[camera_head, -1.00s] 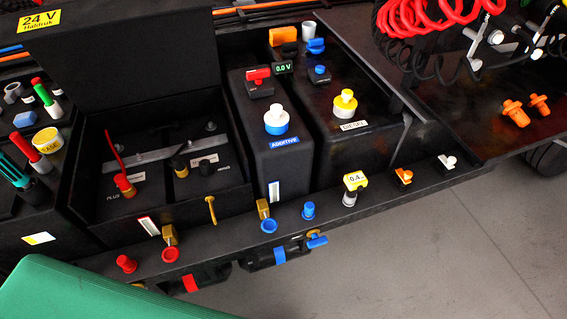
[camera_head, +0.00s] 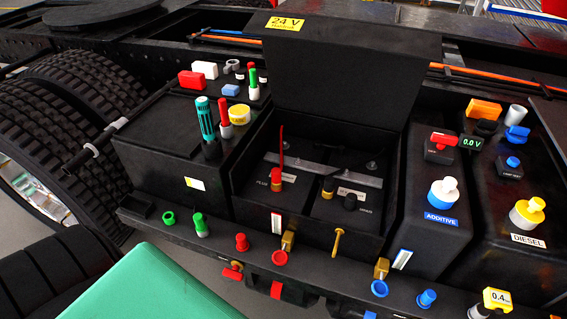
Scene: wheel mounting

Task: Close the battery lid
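The battery lid (camera_head: 352,75) is a black panel standing open, raised along the back edge of the battery box (camera_head: 250,180). A yellow "24 V" label (camera_head: 284,24) is on its top edge. The box is open at the top and shows the battery inside, with a red terminal (camera_head: 276,179), a dark-and-yellow terminal (camera_head: 328,187) and an upright red rod (camera_head: 282,150). Neither of my grippers is in view.
A black unit with green and red handles (camera_head: 190,140) stands left of the box. The ADDITIVE tank (camera_head: 432,232) and DIESEL tank (camera_head: 540,180) stand right. A front ledge carries several coloured caps. A green surface (camera_head: 150,290) fills the lower left. Large tyres (camera_head: 85,110) are at left.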

